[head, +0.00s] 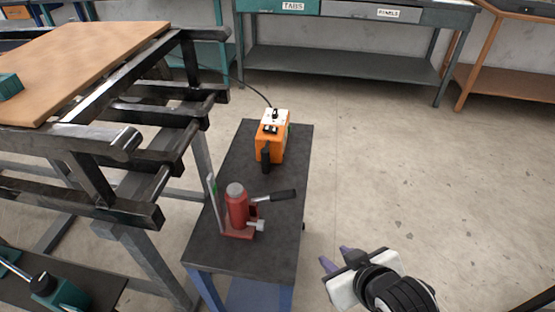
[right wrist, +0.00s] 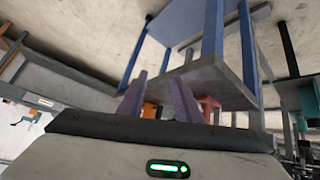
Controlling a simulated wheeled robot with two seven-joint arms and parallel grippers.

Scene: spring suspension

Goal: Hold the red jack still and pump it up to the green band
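The red jack (head: 237,209) stands upright on the dark top of a small cart (head: 245,252). Its black-gripped pump handle (head: 283,196) points right. A thin upright gauge strip (head: 215,205) with a green band (head: 212,186) stands at its left side. My right gripper (head: 335,257) is off the cart's right side, apart from the jack and handle. In the right wrist view its two purple fingers (right wrist: 157,88) are spread with nothing between them. The jack also shows there, small and partly hidden, as a red shape (right wrist: 208,103). My left gripper is in neither view.
An orange box (head: 270,148) with a cable and a black part stands behind the jack on the cart. A dark metal frame with a wooden board (head: 85,60) is close on the left. A teal device (head: 62,292) is at bottom left. Floor right of the cart is open.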

